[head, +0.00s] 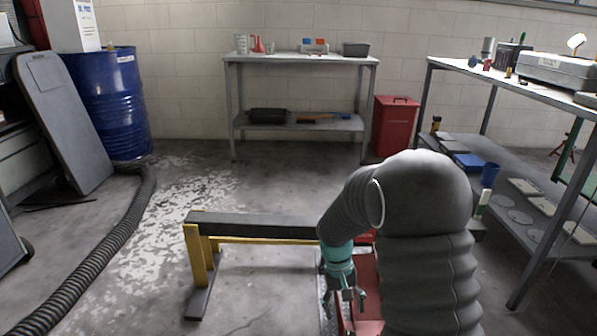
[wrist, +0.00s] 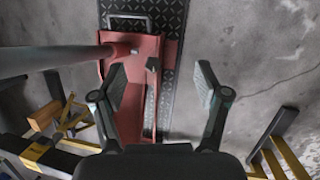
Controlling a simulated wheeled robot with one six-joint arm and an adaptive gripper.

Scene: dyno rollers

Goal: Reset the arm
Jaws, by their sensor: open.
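My arm, in a dark grey ribbed cover, stands at the lower right of the head view and bends over to the left. My gripper (head: 346,296) hangs down from it, teal at the wrist. In the wrist view my gripper (wrist: 160,88) is open, its two pads wide apart with nothing between them. Below it lies a red metal piece (wrist: 147,55) on a dark tread-plate strip (wrist: 176,75). The red piece shows partly behind my gripper in the head view (head: 367,290).
A yellow-legged stand with a dark beam (head: 255,226) is close left of my gripper. A workbench (head: 300,57) stands at the back wall, a red bin (head: 394,125) beside it. A shelved table (head: 520,90) is at right. A black hose (head: 105,245) crosses the left floor.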

